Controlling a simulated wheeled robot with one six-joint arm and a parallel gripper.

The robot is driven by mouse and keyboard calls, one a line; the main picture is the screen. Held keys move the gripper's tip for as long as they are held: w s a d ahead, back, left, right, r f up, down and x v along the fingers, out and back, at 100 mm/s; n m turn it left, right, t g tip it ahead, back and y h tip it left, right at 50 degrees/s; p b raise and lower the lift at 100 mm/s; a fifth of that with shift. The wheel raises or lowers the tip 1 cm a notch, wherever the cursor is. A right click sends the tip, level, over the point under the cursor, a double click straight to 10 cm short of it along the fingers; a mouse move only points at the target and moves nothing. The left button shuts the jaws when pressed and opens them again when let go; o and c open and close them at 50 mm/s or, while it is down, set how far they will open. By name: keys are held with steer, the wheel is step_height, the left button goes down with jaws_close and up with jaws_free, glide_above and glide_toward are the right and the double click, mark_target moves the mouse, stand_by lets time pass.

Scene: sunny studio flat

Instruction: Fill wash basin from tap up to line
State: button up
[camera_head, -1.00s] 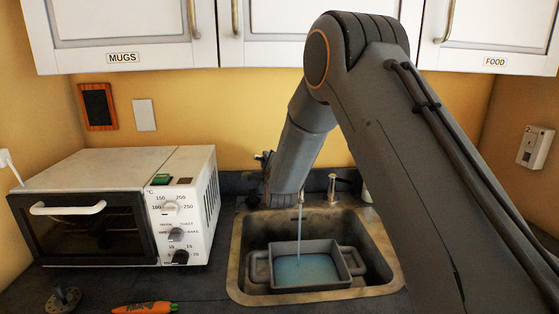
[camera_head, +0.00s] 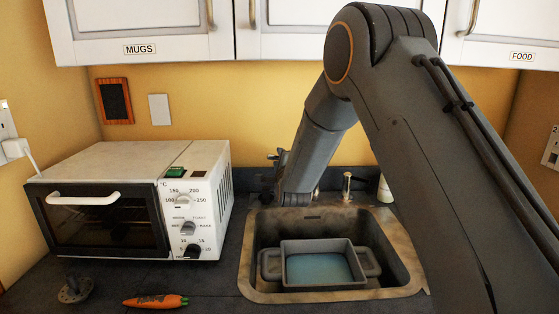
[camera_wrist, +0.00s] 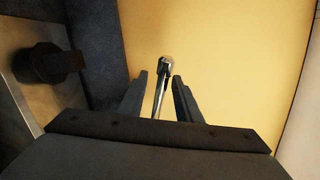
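The grey wash basin (camera_head: 325,285) sits level in the sink, with handles at its left and right. Light blue water (camera_head: 318,268) covers its floor; no fill line can be made out. No stream falls into it. The tap spout is mostly hidden behind my arm. A slim chrome fixture (camera_head: 346,186) stands at the sink's back edge. In the wrist view my gripper (camera_wrist: 159,90) has its fingers apart on either side of a chrome lever with a rounded end (camera_wrist: 166,64), and gaps show beside it. In the head view my gripper is largely hidden.
The steel sink (camera_head: 262,293) is set in a dark counter. Cabinets labelled MUGS (camera_head: 140,49) and FOOD (camera_head: 521,56) hang above. A dark knob (camera_wrist: 55,62) shows in the wrist view.

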steer(key=shift+s, duration=0.1)
steer(key=b+v, duration=0.2)
steer(key=v, duration=0.5)
steer(key=shift+s, duration=0.35)
steer(key=shift+f, duration=0.1)
